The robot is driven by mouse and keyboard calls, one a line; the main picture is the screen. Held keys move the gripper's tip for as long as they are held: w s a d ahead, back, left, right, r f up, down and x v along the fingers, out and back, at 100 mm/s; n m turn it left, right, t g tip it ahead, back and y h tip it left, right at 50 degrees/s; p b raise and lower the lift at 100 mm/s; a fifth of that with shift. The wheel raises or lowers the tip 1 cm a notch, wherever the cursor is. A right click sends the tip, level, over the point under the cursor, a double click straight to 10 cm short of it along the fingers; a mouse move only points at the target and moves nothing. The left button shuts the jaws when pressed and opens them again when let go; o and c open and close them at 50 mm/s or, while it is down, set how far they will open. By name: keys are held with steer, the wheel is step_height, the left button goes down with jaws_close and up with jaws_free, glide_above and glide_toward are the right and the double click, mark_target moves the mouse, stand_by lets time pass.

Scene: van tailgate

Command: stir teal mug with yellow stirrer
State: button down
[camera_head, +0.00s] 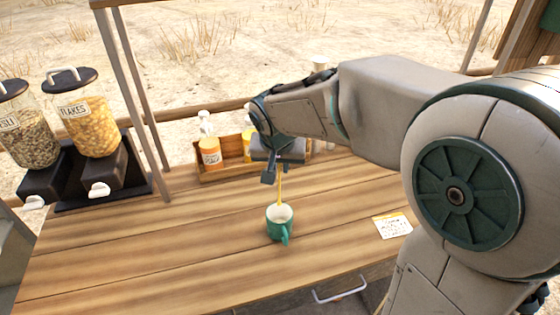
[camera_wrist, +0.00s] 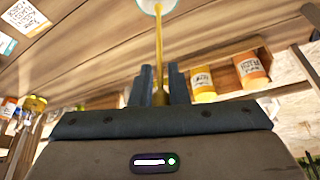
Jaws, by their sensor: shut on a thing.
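The teal mug (camera_head: 279,224) stands upright on the wooden tabletop, with a pale inside and its handle toward the front. The yellow stirrer (camera_head: 280,190) hangs down from my gripper (camera_head: 274,172), and its lower end reaches into the mug's opening. In the wrist view the stirrer (camera_wrist: 159,45) runs from between the two dark fingers (camera_wrist: 160,85) to the mug's pale rim (camera_wrist: 155,5) at the top edge. My gripper is shut on the stirrer above the mug. The stirrer's lower tip is hidden inside the mug.
A wooden rack (camera_head: 233,150) with an orange-labelled jar (camera_head: 210,152) and other containers stands behind the mug. Two cereal dispensers, one of flakes (camera_head: 92,125), stand at the left. A printed card (camera_head: 392,225) lies right of the mug. The tabletop left of the mug is clear.

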mark_target(279, 196)
steer(key=shift+f+b, duration=4.65)
steer(key=shift+f, duration=0.75)
steer(key=shift+a, duration=0.15)
